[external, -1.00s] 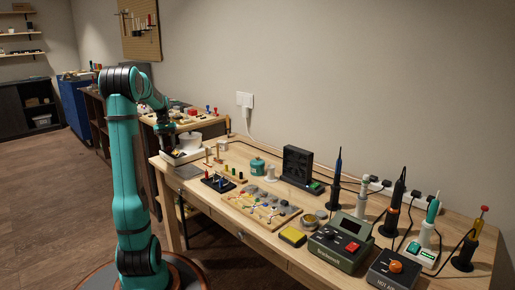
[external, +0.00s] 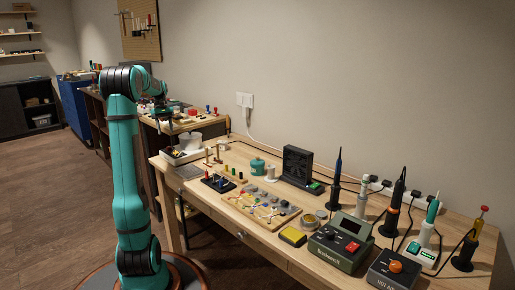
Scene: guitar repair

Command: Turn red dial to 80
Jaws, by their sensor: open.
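A dark green station (external: 337,249) with a small screen stands at the front right of the workbench. A small red control (external: 352,247) sits on its top face; at this size I cannot tell if it is the dial, nor read any setting. Beside it, a dark hot-air unit (external: 391,270) carries an orange knob (external: 395,267). My gripper (external: 164,129) is small and dark, pointing down over the far left end of the workbench, well away from both units. It is open, and I see nothing held in it.
The workbench (external: 215,197) also bears a yellow sponge (external: 293,236), a wooden parts board (external: 262,208), a black fan unit (external: 297,165) and a white box (external: 183,154). Several upright tools in holders and cables crowd the right back. Open floor (external: 50,190) lies at left.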

